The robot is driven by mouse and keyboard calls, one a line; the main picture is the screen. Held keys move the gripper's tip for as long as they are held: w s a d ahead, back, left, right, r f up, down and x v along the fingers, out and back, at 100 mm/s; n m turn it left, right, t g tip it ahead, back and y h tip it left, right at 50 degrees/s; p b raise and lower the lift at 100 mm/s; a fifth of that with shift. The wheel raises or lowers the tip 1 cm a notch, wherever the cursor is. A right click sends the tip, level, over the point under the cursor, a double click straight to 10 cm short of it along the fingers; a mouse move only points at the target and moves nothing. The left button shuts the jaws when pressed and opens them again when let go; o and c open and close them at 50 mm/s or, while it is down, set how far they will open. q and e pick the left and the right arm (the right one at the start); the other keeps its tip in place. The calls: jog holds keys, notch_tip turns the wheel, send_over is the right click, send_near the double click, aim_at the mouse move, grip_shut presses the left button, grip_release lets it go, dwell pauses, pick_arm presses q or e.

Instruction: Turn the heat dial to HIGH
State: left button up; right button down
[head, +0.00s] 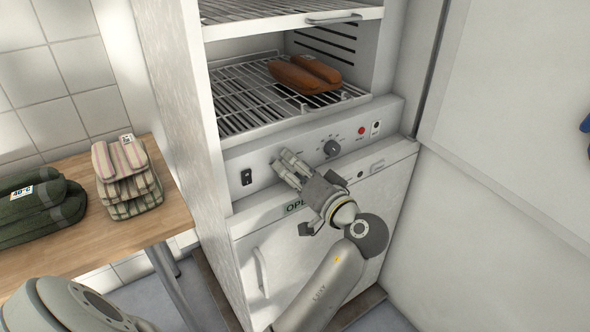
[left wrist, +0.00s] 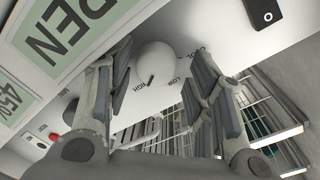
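The heat dial is a round white knob (left wrist: 156,60) with a dark pointer mark, seen in the left wrist view. COOL and LOW are printed at its right; another small label close to the mark looks like HIGH, but I cannot read it surely. The mark points down in that picture. In the head view the knob is hidden behind my left gripper (head: 283,165), at the cabinet's control panel (head: 290,140). In the left wrist view the fingers (left wrist: 160,52) are open, one on each side of the knob. Contact cannot be made out. My right gripper is not in view.
A black dial (head: 331,148), red button (head: 361,131) and black rocker switch (head: 246,177) share the panel. Above is a wire rack (head: 240,105) with brown bundles (head: 305,75). A wooden table (head: 135,222) at left holds folded striped (head: 125,170) and green cloths (head: 40,205).

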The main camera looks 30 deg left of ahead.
pick_arm(q)
jog(key=shift+d+f, duration=0.1)
jog(key=shift+f, duration=0.2)
